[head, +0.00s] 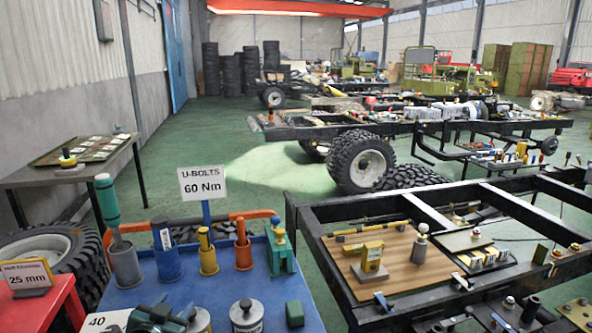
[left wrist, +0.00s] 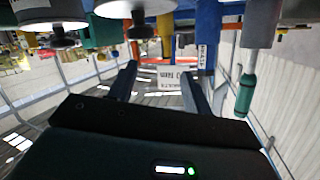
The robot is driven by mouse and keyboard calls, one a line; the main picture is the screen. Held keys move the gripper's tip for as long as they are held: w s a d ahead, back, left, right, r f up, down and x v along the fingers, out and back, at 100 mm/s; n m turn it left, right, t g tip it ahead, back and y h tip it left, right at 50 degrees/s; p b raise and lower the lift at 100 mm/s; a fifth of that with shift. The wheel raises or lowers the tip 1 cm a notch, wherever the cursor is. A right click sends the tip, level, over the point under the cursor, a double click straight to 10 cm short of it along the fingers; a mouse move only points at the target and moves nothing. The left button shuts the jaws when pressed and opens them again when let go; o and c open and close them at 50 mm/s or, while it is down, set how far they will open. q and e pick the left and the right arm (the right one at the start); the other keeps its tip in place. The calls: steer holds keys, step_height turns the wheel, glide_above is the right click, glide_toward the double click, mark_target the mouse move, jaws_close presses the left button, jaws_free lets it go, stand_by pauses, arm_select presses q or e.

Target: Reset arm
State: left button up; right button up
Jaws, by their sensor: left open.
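My left gripper (head: 168,312) is low in the head view, over the near part of the blue bench top (head: 140,298). Only its dark front end shows there. In the left wrist view the two dark fingers of the left gripper (left wrist: 158,73) stand apart with nothing between them. That view is upside down, and the U-bolts sign (left wrist: 172,80) shows beyond the fingers. My right gripper is in neither view.
On the bench stand several coloured holders with tools, the U-bolts 60 Nm sign (head: 203,184), and grey round weights (head: 246,316). A red stand (head: 45,303) is at the left. A black chassis frame (head: 330,270) with a wooden board (head: 395,262) lies right. Green floor is open beyond.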

arm_select(q)
steer(key=s+d+f+g+h, duration=0.1)
steer(key=s+d+f, duration=0.3)
steer(key=s, duration=0.6)
steer(key=s+d+f+g+h, duration=0.1)
steer(key=s+d+f, duration=0.3)
steer(key=s, duration=0.6)
steer(key=s+d+f+g+h, duration=0.1)
steer(key=s+d+f, duration=0.3)
steer(key=s, duration=0.6)
steer(key=shift+d+n+g, duration=0.4)
steer(key=shift+d+g, duration=0.3)
steer(key=shift+g, duration=0.1)
steer(key=shift+f, duration=0.1)
